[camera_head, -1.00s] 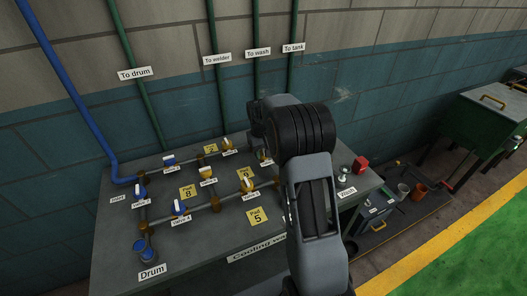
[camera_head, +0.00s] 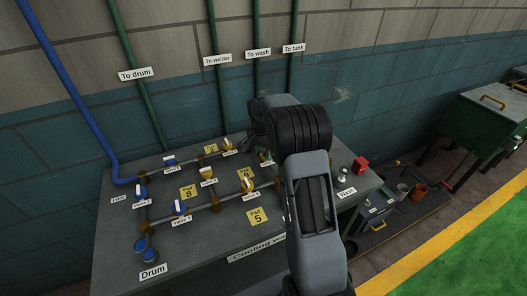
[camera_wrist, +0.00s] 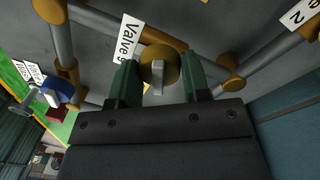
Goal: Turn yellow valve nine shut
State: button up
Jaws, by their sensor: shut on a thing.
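In the wrist view, yellow valve nine (camera_wrist: 158,62) sits on a pipe between the two green fingers of my gripper (camera_wrist: 158,82). A white label (camera_wrist: 129,38) beside it reads "Valve 9", its last character partly cut off by the finger. My gripper is shut on the valve's handle, whose pale edge shows between the fingers.
The grey bench (camera_head: 120,235) carries brown-jointed pipes with several blue and yellow valves, such as a yellow one (camera_head: 247,182) left of my arm. Yellow pad notes lie between them. A red box (camera_head: 360,164) stands at the bench's right end. Green pipes run up the wall.

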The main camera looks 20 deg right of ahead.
jog(key=shift+d+r+m, duration=0.1)
jog(key=shift+m, duration=2.2)
jog(key=o, duration=0.9)
jog(key=r, duration=0.9)
jog(key=w+r, duration=0.1)
jog(key=r, duration=0.3)
jog(key=shift+r, duration=0.35)
